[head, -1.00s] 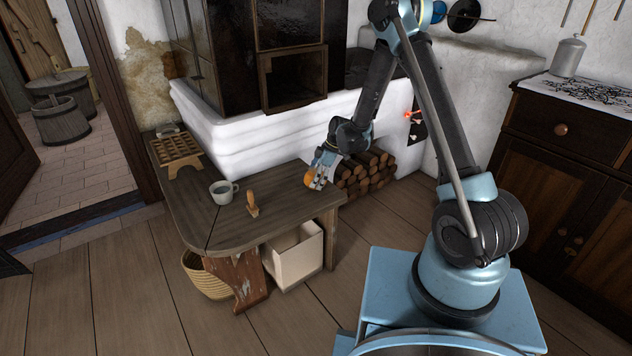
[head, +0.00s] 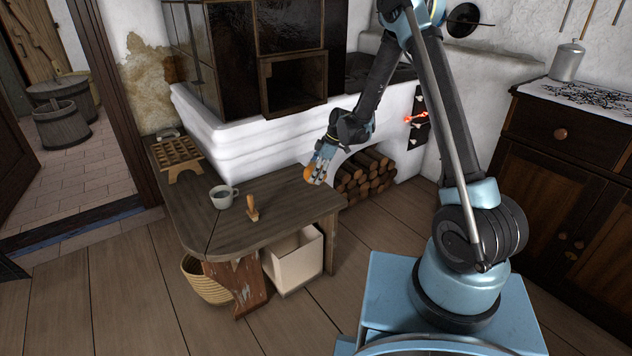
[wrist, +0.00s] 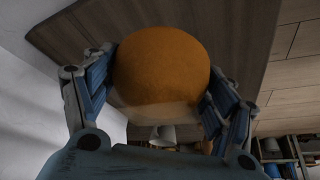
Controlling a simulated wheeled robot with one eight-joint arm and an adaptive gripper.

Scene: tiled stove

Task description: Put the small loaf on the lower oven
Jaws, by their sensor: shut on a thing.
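The small loaf (head: 310,173) is round and orange-brown. My gripper (head: 316,169) is shut on it near the right end of the wooden bench, seemingly a little above the top. In the wrist view the loaf (wrist: 160,65) sits between the two blue-grey fingers, its paler side toward my palm. The stove stands behind the bench, with dark tiles (head: 232,60) above a white masonry base (head: 255,142). An open, dark, framed recess (head: 295,82) faces the room above that base. I cannot tell for certain which part is the lower oven.
The bench (head: 270,205) carries a grey mug (head: 223,196), a wooden-handled tool (head: 252,208) and a wooden rack (head: 175,155). Stacked firewood (head: 365,175) fills an arched opening right of the bench. A pale box (head: 295,260) and a basket (head: 205,282) are underneath.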

